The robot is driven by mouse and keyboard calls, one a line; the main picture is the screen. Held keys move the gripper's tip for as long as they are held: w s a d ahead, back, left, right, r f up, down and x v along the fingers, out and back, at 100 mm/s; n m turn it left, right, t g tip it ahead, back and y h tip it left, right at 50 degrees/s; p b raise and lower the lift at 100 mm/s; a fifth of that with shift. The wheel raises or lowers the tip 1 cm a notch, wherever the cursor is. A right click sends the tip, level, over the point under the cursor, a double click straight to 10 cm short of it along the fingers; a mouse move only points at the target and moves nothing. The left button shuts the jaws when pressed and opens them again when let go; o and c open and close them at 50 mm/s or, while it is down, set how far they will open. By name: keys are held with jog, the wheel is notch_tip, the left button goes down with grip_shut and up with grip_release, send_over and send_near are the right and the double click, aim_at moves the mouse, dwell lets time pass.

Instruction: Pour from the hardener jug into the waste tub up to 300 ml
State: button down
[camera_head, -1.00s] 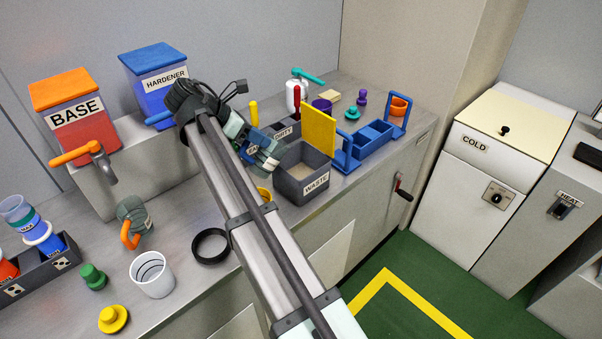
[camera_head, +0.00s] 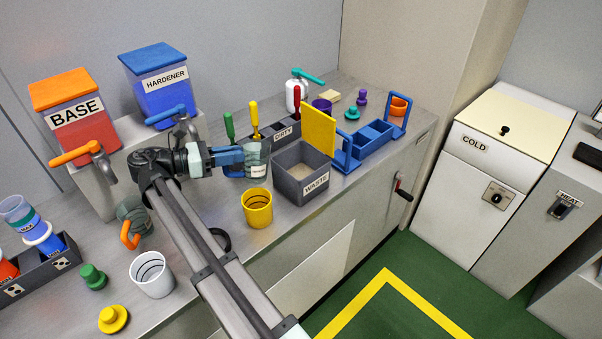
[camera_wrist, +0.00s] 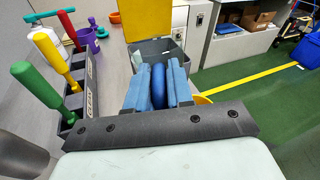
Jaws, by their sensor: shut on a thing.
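The waste tub (camera_head: 304,188) is a grey open box labelled WASTE, with its yellow lid (camera_head: 319,134) standing up at the back. My gripper (camera_head: 236,156) is shut on the hardener jug (camera_head: 257,162), a clear grey-blue vessel with a white label. The jug looks about upright, just left of the tub and apart from it. In the wrist view my gripper's blue fingers (camera_wrist: 157,88) close on the blue handle (camera_wrist: 158,86). The jug's fill level cannot be read, and the inside of the tub is only partly visible.
The blue HARDENER tank (camera_head: 160,85) and orange BASE tank (camera_head: 80,115) stand at the back left. A yellow cup (camera_head: 257,209) is in front. A blue caddy (camera_head: 368,140) stands right of the tub.

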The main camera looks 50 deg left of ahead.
jog(key=shift+r, duration=0.1)
dwell(0.5)
jog(key=shift+r, duration=2.9)
jog(key=shift+w, duration=0.1)
jog(key=w+d+f+m+g+h, duration=0.1)
jog(key=w+d+f, duration=0.3)
jog(key=w+d, duration=0.7)
jog(key=w+d+f+m+g+h, duration=0.1)
jog(key=w+d+f+h, duration=0.15)
jog(key=w+d, duration=0.9)
jog(key=w+d+f+m+h, duration=0.15)
jog(key=w+d+f, duration=0.25)
jog(key=w+d, duration=0.75)
jog(key=w+d+f+m+g, duration=0.1)
jog(key=d+f, duration=0.2)
jog(key=d, duration=1.1)
jog(key=w+d+f+g+h, duration=0.1)
jog(key=d+f, duration=0.3)
jog(key=d, duration=0.9)
jog(key=w+d+f+m+g+h, duration=0.1)
jog(key=w+d+f, duration=0.1)
jog(key=d, duration=1.2)
jog(key=shift+w+d+f+m, duration=0.2)
jog(key=shift+d+f+m, duration=0.15)
jog(key=shift+f, duration=0.4)
